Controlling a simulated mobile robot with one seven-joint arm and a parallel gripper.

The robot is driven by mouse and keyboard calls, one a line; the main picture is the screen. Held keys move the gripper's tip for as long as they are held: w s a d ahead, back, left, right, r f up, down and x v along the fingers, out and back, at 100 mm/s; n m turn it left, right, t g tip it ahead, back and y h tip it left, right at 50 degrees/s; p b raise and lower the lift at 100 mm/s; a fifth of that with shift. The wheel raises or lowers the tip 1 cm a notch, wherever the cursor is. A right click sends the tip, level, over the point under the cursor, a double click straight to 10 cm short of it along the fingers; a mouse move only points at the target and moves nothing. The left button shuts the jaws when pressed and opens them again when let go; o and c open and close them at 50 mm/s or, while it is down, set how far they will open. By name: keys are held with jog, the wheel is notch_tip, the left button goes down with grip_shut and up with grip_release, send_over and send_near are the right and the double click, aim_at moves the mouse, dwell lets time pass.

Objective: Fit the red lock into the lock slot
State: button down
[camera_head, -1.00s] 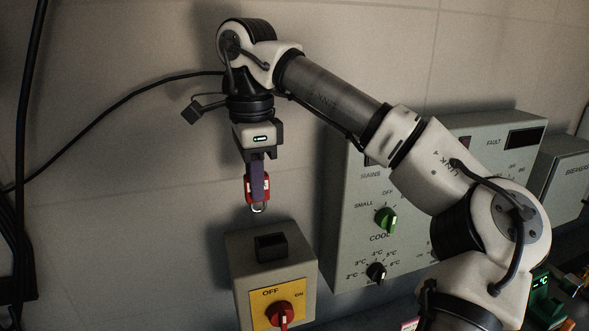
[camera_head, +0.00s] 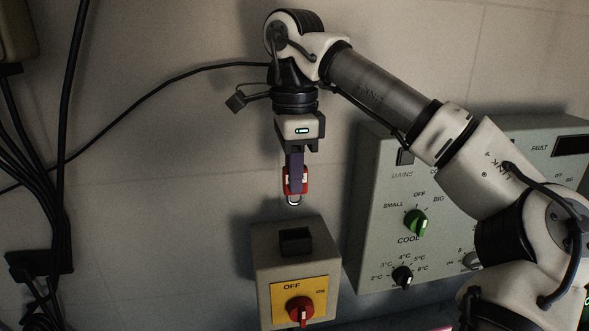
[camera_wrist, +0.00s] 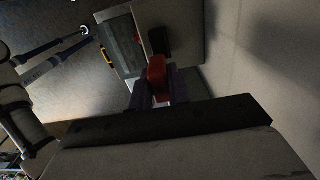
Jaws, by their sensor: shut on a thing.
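The red lock (camera_head: 295,184) hangs upright with its metal shackle pointing down. My gripper (camera_head: 296,172) is shut on it from above, with purple fingers on its sides. The wrist view also shows the red lock (camera_wrist: 157,78) between the fingers. Below stands a grey switch box (camera_head: 264,262) with a black block (camera_head: 295,241) on its top, which appears to hold the lock slot. A clear gap separates the shackle from this block. The black block shows in the wrist view too (camera_wrist: 160,41). The slot's inside is too dark to make out.
The box front has a yellow plate with a red rotary switch (camera_head: 300,310) at OFF. A grey control panel (camera_head: 375,220) with a green knob (camera_head: 416,223) stands to the right. Dark cables (camera_head: 60,170) hang at the left. The wall between is bare.

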aim_at(294, 198)
jog(key=shift+f+b, duration=1.3)
jog(key=shift+f, duration=1.2)
jog(key=shift+p, duration=0.65)
jog(key=shift+f+b, duration=1.45)
jog(key=shift+f, duration=0.9)
jog(key=c, duration=1.3)
grip_release()
jog(key=shift+o, duration=0.2)
notch_tip(294, 198, up, 12)
jog(key=shift+r+p, duration=0.15)
jog(key=shift+p, duration=0.9)
jog(key=shift+r+p, duration=0.8)
jog(key=shift+p, duration=0.1)
jog(key=shift+f, duration=0.1)
